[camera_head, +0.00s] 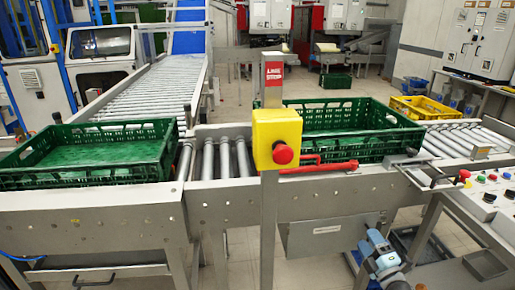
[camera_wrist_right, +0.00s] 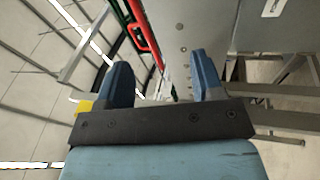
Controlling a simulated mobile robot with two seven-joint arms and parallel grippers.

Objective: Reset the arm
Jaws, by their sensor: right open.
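My right gripper (camera_head: 372,242) is low at the bottom right of the head view, in front of the conveyor frame and below its rollers. The right wrist view shows its two blue fingers (camera_wrist_right: 162,78) apart, with nothing held between them. Most of my right arm is outside the head view. My left arm and gripper do not show in either view.
A green crate (camera_head: 28,158) sits on the left rollers, another (camera_head: 345,152) on the right. A post with a yellow emergency-stop box (camera_head: 277,139) stands between them. A button panel (camera_head: 492,192) is at right. A yellow crate (camera_head: 420,106) lies behind.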

